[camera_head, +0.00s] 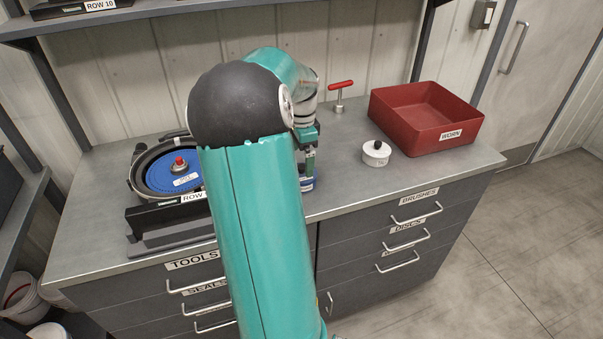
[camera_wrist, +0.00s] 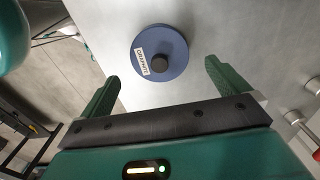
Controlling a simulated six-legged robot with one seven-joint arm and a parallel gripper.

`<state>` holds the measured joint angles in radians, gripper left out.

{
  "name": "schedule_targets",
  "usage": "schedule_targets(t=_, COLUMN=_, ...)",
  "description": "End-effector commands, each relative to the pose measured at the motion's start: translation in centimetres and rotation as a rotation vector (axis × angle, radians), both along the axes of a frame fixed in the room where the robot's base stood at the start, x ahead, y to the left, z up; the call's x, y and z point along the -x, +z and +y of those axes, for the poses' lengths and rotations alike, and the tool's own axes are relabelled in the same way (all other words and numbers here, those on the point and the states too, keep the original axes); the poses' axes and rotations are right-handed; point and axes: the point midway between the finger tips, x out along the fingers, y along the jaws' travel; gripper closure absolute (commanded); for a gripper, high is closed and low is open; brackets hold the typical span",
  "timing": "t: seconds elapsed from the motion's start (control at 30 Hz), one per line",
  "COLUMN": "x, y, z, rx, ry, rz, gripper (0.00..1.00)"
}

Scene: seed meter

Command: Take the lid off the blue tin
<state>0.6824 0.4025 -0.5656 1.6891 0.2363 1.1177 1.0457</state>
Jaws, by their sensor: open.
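The blue tin (camera_wrist: 174,38) shows from above in the wrist view, with its lid on. The round blue lid has a black knob (camera_wrist: 160,63) and a white label on its left part. In the head view the tin (camera_head: 307,184) is mostly hidden behind my arm; only a bit of its blue and white side shows. My gripper (camera_wrist: 161,78) is open and empty, its two green fingers apart. In the wrist view the knob lies between the fingertips' directions, a little beyond them. In the head view the gripper (camera_head: 309,163) is just above the tin.
A white pot (camera_head: 376,155) with a black knob and a red open bin (camera_head: 425,130) stand to the right. A red T-handle tool (camera_head: 340,97) stands behind. A seed meter with a blue disc (camera_head: 165,172) is on the left. The bench front right is clear.

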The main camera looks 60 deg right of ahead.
Motion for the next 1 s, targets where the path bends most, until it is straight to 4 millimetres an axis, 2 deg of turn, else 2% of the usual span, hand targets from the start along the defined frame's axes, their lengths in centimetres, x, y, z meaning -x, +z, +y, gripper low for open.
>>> schedule_targets(t=0.23, x=0.0, y=-3.8, z=0.1, rx=-0.003, ry=0.002, rz=0.003, gripper=0.00)
schedule_targets(t=0.53, x=0.0, y=-4.4, z=0.0, rx=-0.001, ry=0.002, rz=0.001, gripper=0.00)
schedule_targets(t=0.57, x=0.0, y=-4.4, z=0.0, rx=-0.001, ry=0.002, rz=0.001, gripper=0.04)
schedule_targets(t=0.73, x=0.0, y=-4.4, z=0.1, rx=-0.001, ry=0.002, rz=0.001, gripper=0.37)
schedule_targets(t=0.77, x=0.0, y=-4.4, z=0.1, rx=-0.001, ry=0.002, rz=0.001, gripper=0.40)
schedule_targets(t=1.0, x=0.0, y=-4.3, z=0.0, rx=0.000, ry=0.002, rz=0.000, gripper=0.40)
